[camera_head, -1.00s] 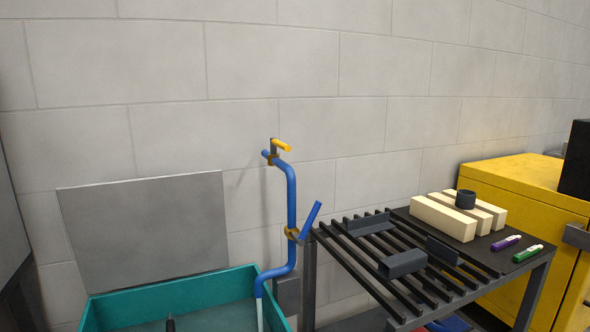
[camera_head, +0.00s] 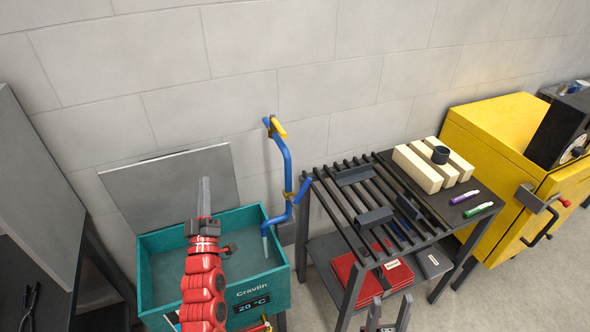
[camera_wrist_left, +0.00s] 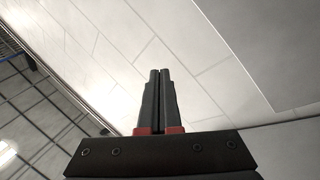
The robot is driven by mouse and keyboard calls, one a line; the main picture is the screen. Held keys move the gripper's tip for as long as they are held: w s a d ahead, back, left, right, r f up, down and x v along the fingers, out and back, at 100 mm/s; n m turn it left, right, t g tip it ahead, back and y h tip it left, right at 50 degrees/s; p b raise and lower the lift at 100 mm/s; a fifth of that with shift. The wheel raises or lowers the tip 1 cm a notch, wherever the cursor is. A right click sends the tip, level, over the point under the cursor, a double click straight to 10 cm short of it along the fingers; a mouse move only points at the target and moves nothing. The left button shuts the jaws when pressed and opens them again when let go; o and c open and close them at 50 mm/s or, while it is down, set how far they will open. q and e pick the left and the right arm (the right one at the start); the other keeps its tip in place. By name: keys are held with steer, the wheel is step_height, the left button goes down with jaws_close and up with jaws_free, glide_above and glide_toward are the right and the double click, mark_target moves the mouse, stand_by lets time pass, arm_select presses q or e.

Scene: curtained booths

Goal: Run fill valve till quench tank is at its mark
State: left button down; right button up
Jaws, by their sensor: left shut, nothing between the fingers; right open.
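The teal quench tank (camera_head: 262,290), with a "20 °C" display on its front, stands at lower left. A greyish surface shows inside; I cannot make out a level mark. A blue fill pipe (camera_head: 288,170) rises behind its right end, with a yellow lever (camera_head: 278,128) at its top and a pale spout end or stream (camera_head: 265,246) over the tank. My left gripper (camera_head: 204,182) is shut and empty above the tank, left of and apart from the lever; its closed fingers also fill the middle of the left wrist view (camera_wrist_left: 159,76). My right gripper (camera_head: 388,302) is open at the bottom edge.
Right of the tank stands a slatted dark rack (camera_head: 345,215) with metal pieces, pale blocks (camera_head: 418,167) and two markers. Red folders (camera_head: 362,280) lie on its lower shelf. A yellow cabinet (camera_head: 490,135) stands further right. A grey panel (camera_head: 170,190) stands behind the tank.

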arm_select(q)
steer(key=w+d+g+h, duration=0.4)
steer(key=w+d+h, duration=0.1)
steer(key=d+h, duration=0.1)
steer(key=s+d+f+m+g+h, duration=0.1)
steer(key=s+d+m+g+h, duration=0.1)
steer(key=s+d+g+h, duration=0.4)
steer(key=w+d+f+g+y+p, duration=0.1)
steer(key=w+d+f+p, duration=0.3)
steer(key=w+d, duration=0.5)
step_height(320, 180, down, 2)
steer(key=shift+w+d+y, duration=0.25)
steer(key=shift+d+y, duration=0.1)
steer(key=shift+y, duration=0.25)
steer(key=shift+w+d+r+p, duration=0.1)
steer(key=shift+d+r+p, duration=0.1)
steer(key=shift+p, duration=0.15)
